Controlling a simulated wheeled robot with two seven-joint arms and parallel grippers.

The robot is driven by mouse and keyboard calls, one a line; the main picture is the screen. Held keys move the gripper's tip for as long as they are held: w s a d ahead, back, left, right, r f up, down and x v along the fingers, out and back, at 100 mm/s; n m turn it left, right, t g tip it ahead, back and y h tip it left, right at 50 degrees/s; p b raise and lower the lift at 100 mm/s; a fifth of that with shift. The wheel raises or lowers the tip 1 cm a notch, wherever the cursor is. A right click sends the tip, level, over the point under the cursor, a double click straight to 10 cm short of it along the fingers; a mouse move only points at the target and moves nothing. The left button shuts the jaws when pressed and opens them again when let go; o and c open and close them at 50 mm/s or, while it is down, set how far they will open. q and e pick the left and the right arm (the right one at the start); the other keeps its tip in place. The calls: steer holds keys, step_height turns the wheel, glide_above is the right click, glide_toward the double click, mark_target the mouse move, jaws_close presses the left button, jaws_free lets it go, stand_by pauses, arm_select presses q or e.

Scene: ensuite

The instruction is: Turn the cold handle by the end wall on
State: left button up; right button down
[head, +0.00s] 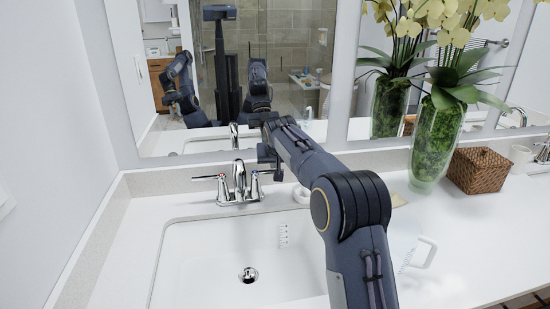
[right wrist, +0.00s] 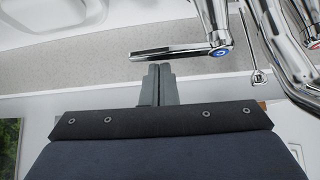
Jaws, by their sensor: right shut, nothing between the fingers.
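A chrome two-handle faucet (head: 240,186) stands behind the left sink, near the left end wall. Its right-hand handle (head: 256,184) has a lever pointing right. In the right wrist view this cold handle (right wrist: 180,53) shows a blue dot at its hub, and its lever lies roughly level. My right gripper (head: 277,172) is shut and empty behind the lever, on the mirror side. In the right wrist view its fingertips (right wrist: 159,70) lie just below the lever; I cannot tell whether they touch. My left gripper is not directly in view.
The white sink (head: 205,262) lies in front of the faucet. The mirror (head: 290,60) rises behind the counter. A green glass vase with orchids (head: 435,140), a wicker basket (head: 480,170) and a clear item with a handle (head: 405,250) stand to the right of my arm.

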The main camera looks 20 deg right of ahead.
steer(key=shift+w+d+f, duration=0.1)
steer(key=shift+w+f, duration=0.2)
steer(key=shift+f, duration=0.1)
steer(key=shift+s, duration=0.1)
steer(key=shift+s+a+m+g+h+b, duration=0.15)
steer(key=shift+s+a+m+h+b, duration=0.1)
steer(key=shift+s+a+m+h, duration=0.25)
steer(key=shift+s+a+m+g+h+b, duration=0.2)
steer(key=shift+s+a+m+b, duration=0.15)
steer(key=shift+s+m, duration=0.35)
steer(key=shift+s+a+m+g+h+b, duration=0.25)
steer(key=shift+s+a+m, duration=0.2)
steer(key=shift+s, duration=0.35)
steer(key=shift+a, duration=0.1)
steer(key=shift+r, duration=0.1)
